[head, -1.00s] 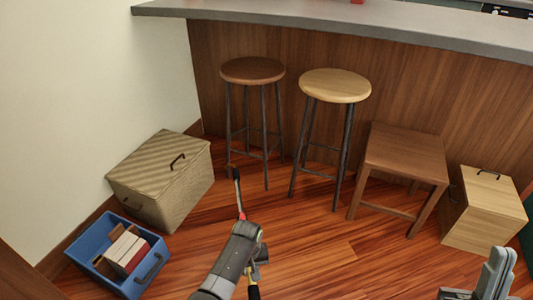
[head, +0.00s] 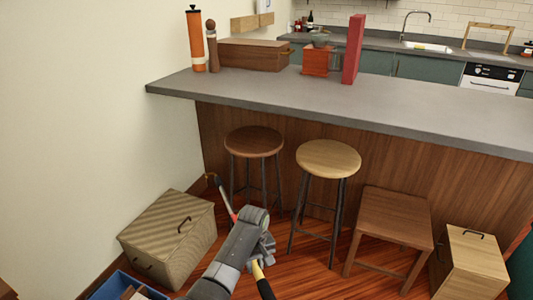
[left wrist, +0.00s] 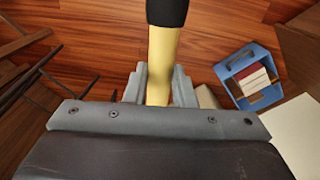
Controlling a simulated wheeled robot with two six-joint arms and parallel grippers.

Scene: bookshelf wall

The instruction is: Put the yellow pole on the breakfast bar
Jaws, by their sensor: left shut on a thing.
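My left gripper (head: 262,252) is shut on the yellow pole (head: 257,270), low above the floor in front of the stools. In the left wrist view the yellow shaft (left wrist: 162,65) stands between the jaws (left wrist: 156,88) and ends in a black part at the top. In the head view a thin red and dark hooked piece beyond my arm lines up with the pole and looks like its far end; my arm hides the part between. The breakfast bar (head: 330,104) has a grey top, well above the gripper. My right gripper is out of view.
An orange cylinder (head: 196,42), pepper mill (head: 212,48), wooden box (head: 252,54) and red upright item (head: 353,50) stand on the bar. Its front stretch is clear. Two stools (head: 328,158), a square stool (head: 393,220) and boxes (head: 168,235) stand below. A blue crate (left wrist: 248,72) holds books.

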